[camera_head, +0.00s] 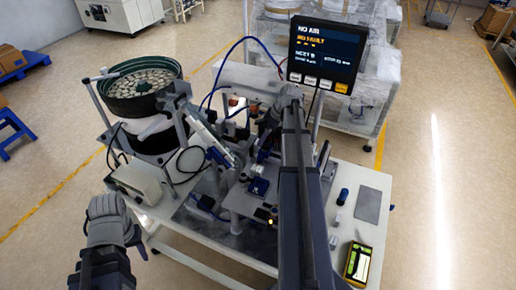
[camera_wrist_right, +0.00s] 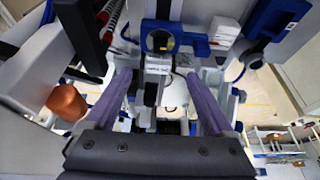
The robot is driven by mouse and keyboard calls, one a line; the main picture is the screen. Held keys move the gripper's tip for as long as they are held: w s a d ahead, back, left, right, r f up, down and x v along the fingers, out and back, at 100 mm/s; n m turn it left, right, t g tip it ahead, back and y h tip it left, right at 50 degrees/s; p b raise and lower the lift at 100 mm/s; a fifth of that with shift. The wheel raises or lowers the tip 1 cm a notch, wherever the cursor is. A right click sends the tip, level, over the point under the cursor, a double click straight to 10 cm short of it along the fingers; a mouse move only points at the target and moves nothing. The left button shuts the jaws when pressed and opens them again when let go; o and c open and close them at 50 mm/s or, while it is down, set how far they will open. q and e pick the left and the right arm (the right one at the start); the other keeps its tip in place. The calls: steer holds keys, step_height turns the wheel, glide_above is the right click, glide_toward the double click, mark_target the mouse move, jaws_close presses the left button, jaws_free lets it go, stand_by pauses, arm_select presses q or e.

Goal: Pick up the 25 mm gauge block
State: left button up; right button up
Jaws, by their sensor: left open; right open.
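I cannot make out the 25 mm gauge block for certain. In the right wrist view a small pale block with dark marks (camera_wrist_right: 158,66) lies beyond and between my right fingers; I cannot tell whether it is the gauge block. My right gripper (camera_wrist_right: 160,82) is open, one finger on each side of the view, with no object clearly held. In the head view my right arm reaches over the feeder station and hides part of it. My left gripper (camera_head: 137,240) is open at the lower left, beside the table's left edge, apart from the parts there.
A bowl feeder (camera_head: 140,86) full of parts stands at the table's back left. A screen (camera_head: 326,50) reads NO AIR. A yellow-edged case (camera_head: 357,262), a dark blue object (camera_head: 343,196) and a grey plate (camera_head: 368,204) lie on the white table (camera_head: 345,225)'s right side.

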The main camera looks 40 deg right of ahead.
steer(key=b+x, duration=0.4)
steer(key=x, duration=0.1)
steer(key=shift+w, duration=0.4)
steer(key=shift+r, duration=0.15)
steer(key=shift+c, duration=0.2)
jaws_close()
